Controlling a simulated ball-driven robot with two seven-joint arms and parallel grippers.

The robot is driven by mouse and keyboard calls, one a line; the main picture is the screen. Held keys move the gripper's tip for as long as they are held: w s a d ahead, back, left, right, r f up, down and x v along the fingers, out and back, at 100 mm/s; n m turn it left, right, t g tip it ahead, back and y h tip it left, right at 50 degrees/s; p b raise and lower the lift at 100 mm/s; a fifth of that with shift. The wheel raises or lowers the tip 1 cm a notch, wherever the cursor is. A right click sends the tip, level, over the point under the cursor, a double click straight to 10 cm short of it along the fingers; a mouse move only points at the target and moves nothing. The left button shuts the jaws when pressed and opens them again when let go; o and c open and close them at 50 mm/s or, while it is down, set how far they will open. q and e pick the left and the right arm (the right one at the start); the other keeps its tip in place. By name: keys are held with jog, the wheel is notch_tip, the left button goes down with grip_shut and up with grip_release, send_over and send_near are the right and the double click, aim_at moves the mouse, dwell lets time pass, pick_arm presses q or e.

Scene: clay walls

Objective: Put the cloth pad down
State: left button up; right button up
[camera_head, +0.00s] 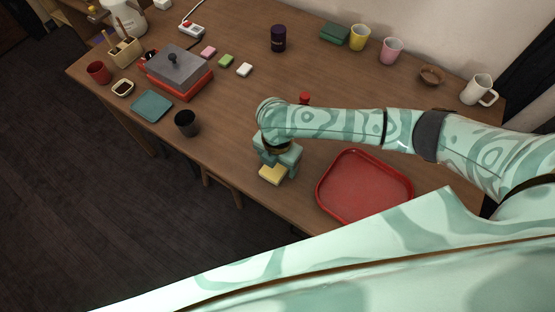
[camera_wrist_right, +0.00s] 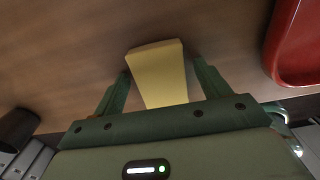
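The yellow pad (camera_head: 273,174), which I take as the cloth pad, is near the front edge of the brown table. In the right wrist view the pad (camera_wrist_right: 160,75) sits between my right fingers and reaches past their tips. My right gripper (camera_head: 277,165) is over it, pointing down; its fingers (camera_wrist_right: 160,68) stand apart. A narrow gap shows between the pad and the right-hand finger; the left-hand finger is very close to it. The pad looks low at the tabletop, but contact with it is hidden. My left gripper is not in view.
A red tray (camera_head: 364,188) lies right of the gripper. A dark cup (camera_head: 187,123) and a teal square (camera_head: 152,105) stand to the left. A red-based box (camera_head: 179,72) is farther left. Small blocks, mugs and a bowl (camera_head: 431,76) line the back. Bare tabletop lies between cup and gripper.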

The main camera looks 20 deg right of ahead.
notch_tip(320, 180, up, 12)
jog(key=p, duration=0.6)
jog(key=shift+r, duration=0.15)
